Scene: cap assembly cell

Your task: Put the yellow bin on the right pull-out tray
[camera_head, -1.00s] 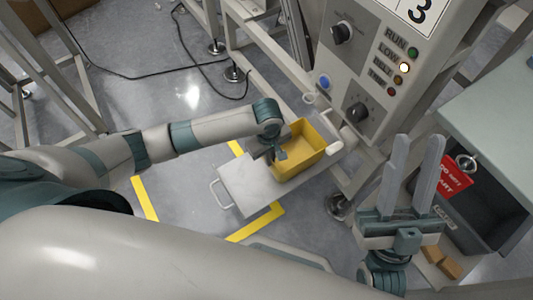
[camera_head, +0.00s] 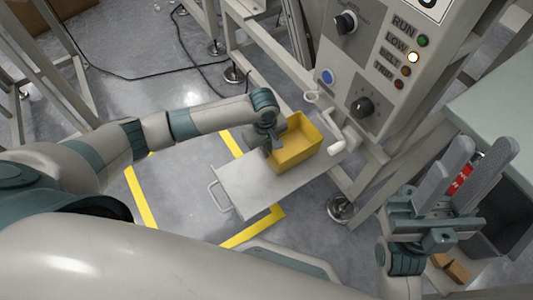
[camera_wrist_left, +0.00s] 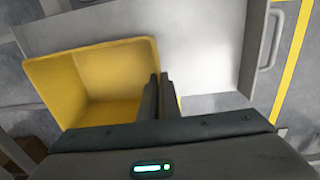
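The yellow bin (camera_head: 298,156) is upright on the grey pull-out tray (camera_head: 238,186), towards its machine end, and looks empty. My left gripper (camera_head: 273,145) is at the bin's left wall. In the left wrist view the two dark fingers (camera_wrist_left: 159,88) are close together at the rim of the yellow bin (camera_wrist_left: 95,68), with yellow showing on both sides; they look shut on the wall, though the contact itself is hidden. The bare tray (camera_wrist_left: 205,45) fills the area beside it.
The machine panel (camera_head: 375,75) with knobs and lamps stands behind the tray. The tray's handle (camera_head: 218,197) faces left, above yellow floor tape (camera_head: 140,197). A dark container (camera_head: 500,225) and brown blocks (camera_head: 452,268) are at the right.

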